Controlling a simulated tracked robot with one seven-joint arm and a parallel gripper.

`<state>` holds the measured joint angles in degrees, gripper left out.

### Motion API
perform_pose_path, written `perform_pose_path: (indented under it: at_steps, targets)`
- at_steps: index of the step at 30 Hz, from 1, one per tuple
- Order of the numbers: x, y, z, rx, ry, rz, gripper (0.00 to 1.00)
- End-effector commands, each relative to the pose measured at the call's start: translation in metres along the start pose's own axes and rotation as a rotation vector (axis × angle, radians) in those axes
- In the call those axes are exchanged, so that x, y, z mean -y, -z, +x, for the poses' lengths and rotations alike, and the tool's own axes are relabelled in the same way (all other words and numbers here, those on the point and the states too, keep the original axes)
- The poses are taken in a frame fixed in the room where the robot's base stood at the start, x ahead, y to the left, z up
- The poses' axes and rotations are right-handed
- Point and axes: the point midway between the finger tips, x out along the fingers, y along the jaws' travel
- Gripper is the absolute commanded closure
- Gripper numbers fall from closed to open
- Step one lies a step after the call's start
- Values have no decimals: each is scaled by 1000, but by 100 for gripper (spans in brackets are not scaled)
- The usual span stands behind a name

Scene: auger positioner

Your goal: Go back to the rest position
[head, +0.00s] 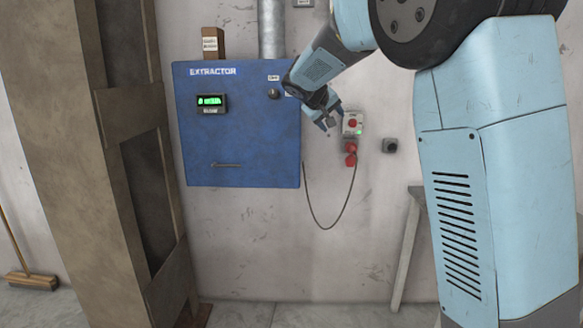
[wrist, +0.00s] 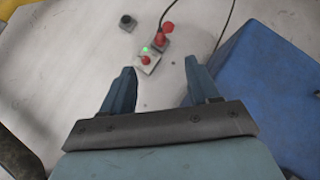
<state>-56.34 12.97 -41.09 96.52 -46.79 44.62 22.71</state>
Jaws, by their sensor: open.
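My gripper (head: 329,118) is in front of the wall, just right of the blue extractor box. In the wrist view its two fingers (wrist: 157,92) stand apart with nothing between them. Beyond the fingertips is a grey switch box (head: 352,124) with a red button and a lit green lamp. It also shows in the wrist view (wrist: 148,62). A red plug (head: 351,154) sits below the switch box with a dark cable hanging from it; the plug also shows in the wrist view (wrist: 164,34). I cannot tell the exact gap between the fingertips and the switch box.
The blue extractor box (head: 240,150) has a green-lit display and a knob. A small brown box (head: 212,43) stands on top beside a grey pipe (head: 272,30). A wooden frame (head: 110,120) rises at the left, with a broom (head: 30,280) beyond. A table leg (head: 405,250) stands right.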

Motion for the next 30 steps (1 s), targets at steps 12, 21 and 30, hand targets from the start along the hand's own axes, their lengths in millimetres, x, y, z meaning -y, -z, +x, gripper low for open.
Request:
perform_pose_path:
  at_steps: [12, 21, 30]
  targets:
    - [-56, -160, -17, 174, 272, 216, 40]
    - [-62, -257, -71, 219, 417, 335, 40]
    - [-42, -343, -135, 229, 505, 423, 40]
